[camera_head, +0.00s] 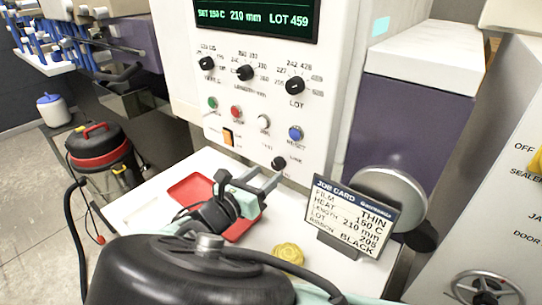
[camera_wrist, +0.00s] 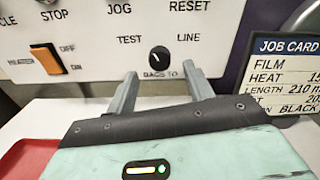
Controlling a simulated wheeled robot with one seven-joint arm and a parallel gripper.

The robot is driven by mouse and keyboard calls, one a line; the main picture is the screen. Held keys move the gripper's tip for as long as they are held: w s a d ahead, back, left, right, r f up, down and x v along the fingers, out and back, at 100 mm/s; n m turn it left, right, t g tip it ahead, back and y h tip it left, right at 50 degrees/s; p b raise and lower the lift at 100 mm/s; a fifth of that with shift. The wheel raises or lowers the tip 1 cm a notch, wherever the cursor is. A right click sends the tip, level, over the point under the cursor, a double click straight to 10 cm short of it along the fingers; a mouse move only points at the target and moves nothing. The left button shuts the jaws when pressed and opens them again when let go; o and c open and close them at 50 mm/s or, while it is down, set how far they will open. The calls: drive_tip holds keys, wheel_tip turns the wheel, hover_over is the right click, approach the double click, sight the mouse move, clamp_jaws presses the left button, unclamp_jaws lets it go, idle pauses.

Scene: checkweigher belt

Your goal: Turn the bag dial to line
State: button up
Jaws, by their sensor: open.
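The bag dial (camera_head: 278,163) is a small black knob low on the white control panel. In the wrist view the dial (camera_wrist: 159,61) sits above a "BAGS TO" label, with TEST at its upper left and LINE at its upper right. Its small white mark appears to point up and left, toward TEST. My gripper (camera_head: 263,178) is open and empty in front of the panel, just below the dial in the head view. In the wrist view the two grey fingers of my gripper (camera_wrist: 160,77) stand on either side of the dial, seemingly short of it.
A job card (camera_head: 350,217) stands right of the dial, before a round metal disc (camera_head: 388,192). A red tray (camera_head: 192,190) and a yellow round object (camera_head: 288,253) lie on the white table. An orange rocker switch (camera_head: 228,136) and several buttons and knobs are nearby on the panel.

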sight(275, 166)
drive_tip(key=shift+x, duration=1.85)
drive_tip(key=c, duration=1)
drive_tip(key=shift+b, duration=0.35)
drive_tip(key=shift+o, duration=0.2)
drive_tip(key=m+b, duration=0.2)
drive_tip(key=m, duration=0.3)
drive_tip(key=shift+a+f+m+b, duration=0.1)
drive_tip(key=shift+m+b, duration=0.2)
drive_tip(key=shift+m, duration=0.1)
drive_tip(key=m+b, duration=0.1)
drive_tip(key=m, duration=0.1)
drive_tip(key=shift+m, duration=0.3)
drive_tip(key=shift+m+b, duration=1.1)
drive_tip(key=shift+m, duration=0.6)
